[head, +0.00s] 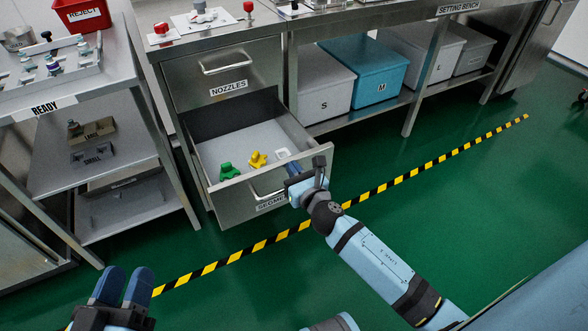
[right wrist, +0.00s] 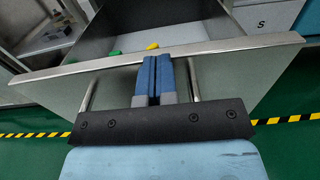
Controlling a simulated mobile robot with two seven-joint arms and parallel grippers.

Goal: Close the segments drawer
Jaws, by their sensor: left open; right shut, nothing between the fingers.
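The segments drawer (head: 235,205) is pulled out below the nozzles drawer (head: 222,75). It holds a green piece (head: 229,171), a yellow piece (head: 257,160) and a white piece (head: 283,154). My right gripper (head: 290,168) is shut and empty at the right part of the drawer front, partly covering its label. In the right wrist view its blue fingers (right wrist: 153,75) point at the drawer front (right wrist: 110,90), between the two ends of the bar handle (right wrist: 194,80); I cannot tell whether they touch. My left gripper (head: 122,287) is open at the lower left, away from the drawer.
A steel shelf cart (head: 120,150) marked READY stands left of the drawer. Lidded bins, grey (head: 322,85) and teal (head: 362,75), sit on the bench's lower shelf to the right. Green floor (head: 450,200) with a yellow-black stripe (head: 405,178) is clear in front.

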